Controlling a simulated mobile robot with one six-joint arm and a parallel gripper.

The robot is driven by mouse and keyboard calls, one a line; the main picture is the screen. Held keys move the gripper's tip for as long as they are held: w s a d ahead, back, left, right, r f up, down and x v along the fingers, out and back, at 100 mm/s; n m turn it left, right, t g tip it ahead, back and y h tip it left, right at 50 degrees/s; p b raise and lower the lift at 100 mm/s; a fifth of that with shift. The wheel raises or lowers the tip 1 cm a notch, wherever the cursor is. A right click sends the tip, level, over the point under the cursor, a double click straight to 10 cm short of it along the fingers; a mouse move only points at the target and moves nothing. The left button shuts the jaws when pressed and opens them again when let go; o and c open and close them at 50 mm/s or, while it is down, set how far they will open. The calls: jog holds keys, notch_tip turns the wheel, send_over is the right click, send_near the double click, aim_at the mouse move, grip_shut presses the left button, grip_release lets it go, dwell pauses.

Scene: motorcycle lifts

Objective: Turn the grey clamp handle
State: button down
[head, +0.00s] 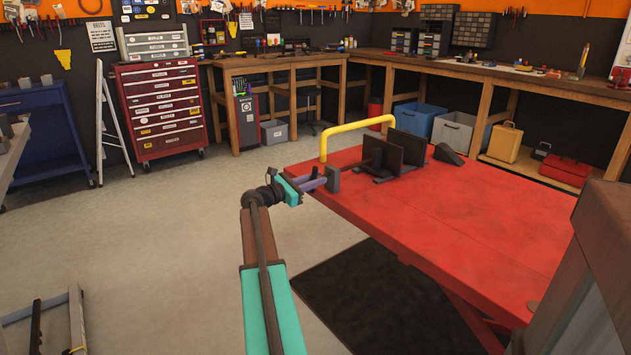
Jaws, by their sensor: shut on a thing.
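A red motorcycle lift table (460,215) fills the right half of the head view. A dark wheel clamp (397,152) with upright plates stands near its far left end. The grey clamp handle (333,179) shows as a small grey block at the table's left edge, beside the clamp. My gripper (318,182), with purple fingers, reaches it from the left and is shut on it. The fingers are small here and partly hide what they hold.
A yellow hoop (357,127) rises from the table's far end, close above my gripper. A dark wedge (448,154) lies right of the clamp. A black mat (375,300) lies below the table. The grey floor to the left is open.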

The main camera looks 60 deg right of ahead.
jog(key=shift+r, duration=0.15)
dwell(0.4)
jog(key=c, duration=1.6)
grip_release()
jog(key=shift+a, duration=0.1)
jog(key=p+v, duration=0.2)
jog(key=v, duration=1.1)
jog(key=shift+w+a, duration=0.1)
jog(key=shift+a, duration=0.2)
jog(key=shift+c, duration=0.3)
